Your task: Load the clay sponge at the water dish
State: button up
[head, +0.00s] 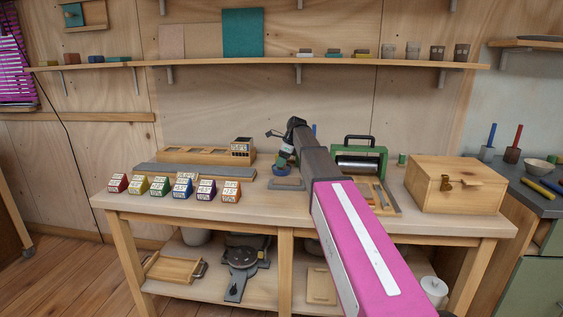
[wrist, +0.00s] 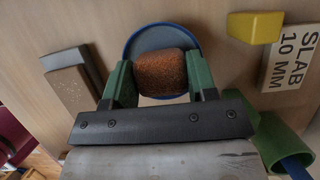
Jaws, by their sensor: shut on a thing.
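In the wrist view my gripper (wrist: 162,76) has its two green fingers closed on the sides of the rough orange-brown clay sponge (wrist: 164,70). Behind the sponge is a round dish with a blue rim (wrist: 131,50), which I take as the water dish. The sponge covers much of the dish's middle. I cannot tell whether the sponge touches the dish or hangs above it. In the head view my gripper (head: 281,150) is over the middle of the workbench, small and partly hidden by my arm; the sponge is not clear there.
The wrist view shows a yellow block (wrist: 253,27), a "SLAB 10 MM" label (wrist: 291,58), a green cylinder (wrist: 281,142) and a brown-and-grey block (wrist: 70,85). On the bench (head: 450,222) stand several coloured labelled blocks (head: 183,186), a green press (head: 372,152) and a wooden box (head: 455,190).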

jog(key=shift+r, duration=3.5)
